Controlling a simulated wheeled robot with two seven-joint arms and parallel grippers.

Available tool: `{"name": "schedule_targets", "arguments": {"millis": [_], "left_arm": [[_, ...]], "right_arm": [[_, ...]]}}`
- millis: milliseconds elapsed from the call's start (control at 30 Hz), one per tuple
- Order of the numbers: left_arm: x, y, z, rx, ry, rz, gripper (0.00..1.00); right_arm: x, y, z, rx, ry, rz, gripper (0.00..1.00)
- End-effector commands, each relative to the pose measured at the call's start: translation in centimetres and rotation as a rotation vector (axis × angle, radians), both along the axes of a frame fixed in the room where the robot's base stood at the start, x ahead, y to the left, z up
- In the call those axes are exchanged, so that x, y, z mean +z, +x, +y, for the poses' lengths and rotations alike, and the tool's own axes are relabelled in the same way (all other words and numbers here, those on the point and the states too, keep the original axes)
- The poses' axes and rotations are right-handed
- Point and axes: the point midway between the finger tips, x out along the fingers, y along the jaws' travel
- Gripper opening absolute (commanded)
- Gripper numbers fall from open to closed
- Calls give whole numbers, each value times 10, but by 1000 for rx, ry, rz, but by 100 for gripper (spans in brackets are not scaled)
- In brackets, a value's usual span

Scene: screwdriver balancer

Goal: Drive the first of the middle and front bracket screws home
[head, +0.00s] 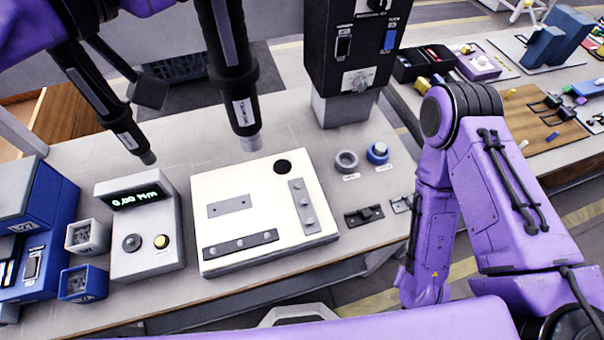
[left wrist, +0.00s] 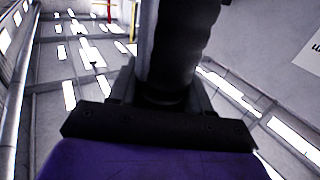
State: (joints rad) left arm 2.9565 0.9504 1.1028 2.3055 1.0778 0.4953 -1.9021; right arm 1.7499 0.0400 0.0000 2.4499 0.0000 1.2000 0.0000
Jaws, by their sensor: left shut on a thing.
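My left gripper (left wrist: 165,108) is shut around a dark cylindrical screwdriver (left wrist: 180,45) in the left wrist view. A thicker black screwdriver (head: 232,75) points down above the pale plate (head: 275,240). The dark front bracket (head: 240,244) shows several light screw heads. The grey middle bracket (head: 229,206) shows two small dark spots, too small to tell apart. My right gripper is out of view.
The torque tester (head: 145,240) reads about zero. Two small cups (head: 88,237) and a blue unit (head: 28,210) stand left. A side bracket (head: 302,206) lies on the plate. A dark tower (head: 350,60) stands behind. Two round holders (head: 346,162) are right.

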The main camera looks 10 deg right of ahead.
Motion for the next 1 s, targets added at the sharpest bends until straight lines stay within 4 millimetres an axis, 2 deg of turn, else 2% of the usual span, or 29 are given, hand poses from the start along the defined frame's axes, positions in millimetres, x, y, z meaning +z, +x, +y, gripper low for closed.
{"name": "schedule_targets", "arguments": {"millis": [633,767,1000], "left_arm": [[-2,2,0,-1,-1,-2,0],[-20,12,-1,-2,0,1,0],[-81,45,-10,-17,-1,8,0]], "right_arm": [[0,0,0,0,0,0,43],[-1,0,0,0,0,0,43],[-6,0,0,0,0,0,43]]}}
